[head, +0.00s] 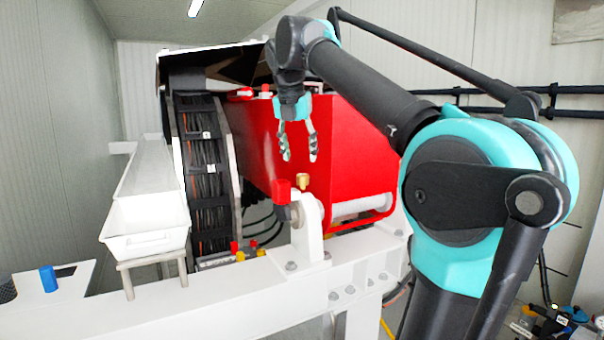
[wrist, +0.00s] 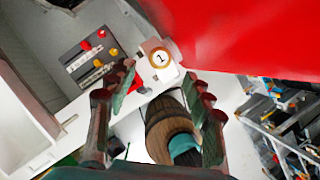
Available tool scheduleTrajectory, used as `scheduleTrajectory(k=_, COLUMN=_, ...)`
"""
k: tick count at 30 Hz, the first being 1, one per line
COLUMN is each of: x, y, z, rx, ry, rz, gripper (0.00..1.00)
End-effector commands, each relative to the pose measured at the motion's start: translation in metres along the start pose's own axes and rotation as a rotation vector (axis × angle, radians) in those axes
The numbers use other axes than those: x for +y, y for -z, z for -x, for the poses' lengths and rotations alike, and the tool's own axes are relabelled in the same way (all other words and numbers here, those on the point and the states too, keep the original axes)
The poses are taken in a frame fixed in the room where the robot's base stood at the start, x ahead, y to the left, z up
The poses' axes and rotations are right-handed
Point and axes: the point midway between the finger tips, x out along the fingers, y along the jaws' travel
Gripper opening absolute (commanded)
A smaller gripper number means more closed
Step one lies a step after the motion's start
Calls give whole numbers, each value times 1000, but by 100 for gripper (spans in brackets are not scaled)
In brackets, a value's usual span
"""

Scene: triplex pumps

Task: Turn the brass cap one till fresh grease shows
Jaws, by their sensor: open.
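The brass cap (head: 302,182) stands upright on a white bearing bracket (head: 308,225), beside a red knob-like block (head: 282,191). In the wrist view the brass cap (wrist: 160,57) shows from above as a gold ring around a white face marked "1". My gripper (head: 299,157) hangs pointing down above the cap, apart from it, with its two fingers spread and nothing between them. In the wrist view my gripper (wrist: 160,76) shows its fingers on either side, with the cap just beyond the fingertips, near the middle. I see no grease on the cap.
A big red housing (head: 345,150) stands close behind the cap. A cable-filled drum (head: 203,165) and a white tray (head: 145,225) are to the left. A white beam (head: 225,305) runs along the front. Red and yellow knobs (head: 238,250) sit low between.

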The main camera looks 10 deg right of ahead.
Motion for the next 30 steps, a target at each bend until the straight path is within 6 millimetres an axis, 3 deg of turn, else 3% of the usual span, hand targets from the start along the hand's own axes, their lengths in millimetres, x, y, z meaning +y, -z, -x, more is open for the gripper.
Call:
scheduleTrajectory(k=6, x=-1, y=0, z=-41, rx=0, ry=1, rz=-1, gripper=52)
scheduleTrajectory(k=12, x=0, y=0, z=-63, rx=0, ry=1, rz=0, gripper=52)
scheduleTrajectory(k=24, x=0, y=0, z=-70, rx=0, ry=0, rz=1, gripper=52)
scheduleTrajectory(k=30, x=0, y=0, z=-70, rx=0, ry=0, rz=1, gripper=28)
